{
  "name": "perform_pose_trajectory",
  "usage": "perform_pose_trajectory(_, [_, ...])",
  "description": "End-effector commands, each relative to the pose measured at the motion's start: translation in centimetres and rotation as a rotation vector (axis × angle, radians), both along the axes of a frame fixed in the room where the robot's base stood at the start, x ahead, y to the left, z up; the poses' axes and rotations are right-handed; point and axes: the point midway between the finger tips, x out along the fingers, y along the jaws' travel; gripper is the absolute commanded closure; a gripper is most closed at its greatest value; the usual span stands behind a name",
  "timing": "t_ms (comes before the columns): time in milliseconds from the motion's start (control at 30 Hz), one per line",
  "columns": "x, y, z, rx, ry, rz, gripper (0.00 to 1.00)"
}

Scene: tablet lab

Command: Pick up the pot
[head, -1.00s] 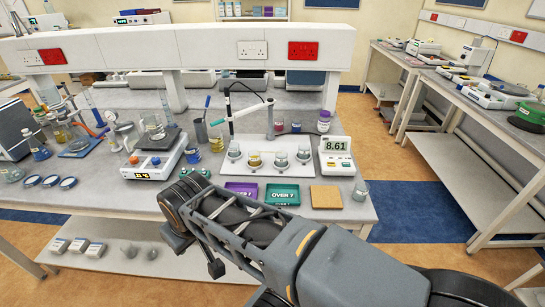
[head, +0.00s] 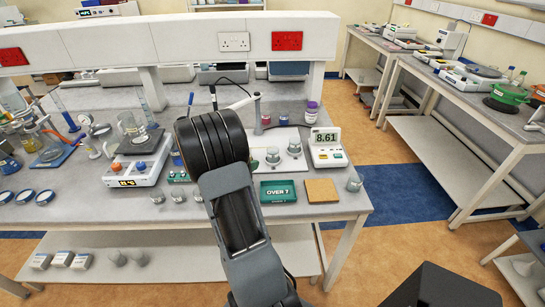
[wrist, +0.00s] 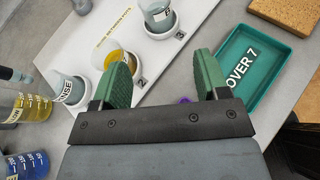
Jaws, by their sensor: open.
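My gripper (wrist: 163,72) is open and empty in the wrist view, with its green fingers spread over the white board's edge. A small pot of yellow liquid (wrist: 114,57) stands on the board beyond the left finger, which partly covers it. A clear labelled pot (wrist: 159,19) stands farther up, and a pot marked RINSE (wrist: 72,91) is left of the left finger. Similar grey-white pots (head: 272,156) show on the board in the head view. My arm hides the gripper and the yellow pot there. I cannot tell which pot the task names.
The green OVER 7 tray (head: 264,192) lies in front of the board, beside a cork mat (head: 321,191). A pH meter (head: 326,146) reads 8.61. A green pan-like vessel (head: 508,96) is on the right bench.

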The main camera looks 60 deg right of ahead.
Motion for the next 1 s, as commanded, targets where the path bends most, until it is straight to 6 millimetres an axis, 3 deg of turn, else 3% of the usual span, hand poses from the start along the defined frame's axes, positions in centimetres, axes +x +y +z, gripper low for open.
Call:
perform_pose_trajectory(400, [-0.9, -6.6, -2.8, -0.01, 0.038, 0.021, 0.32])
perform_pose_trajectory(767, [-1.1, -8.9, -3.7, -0.009, 0.036, 0.022, 0.32])
perform_pose_trajectory(1000, [-1.4, -11.9, -4.8, -0.009, 0.037, 0.02, 0.32])
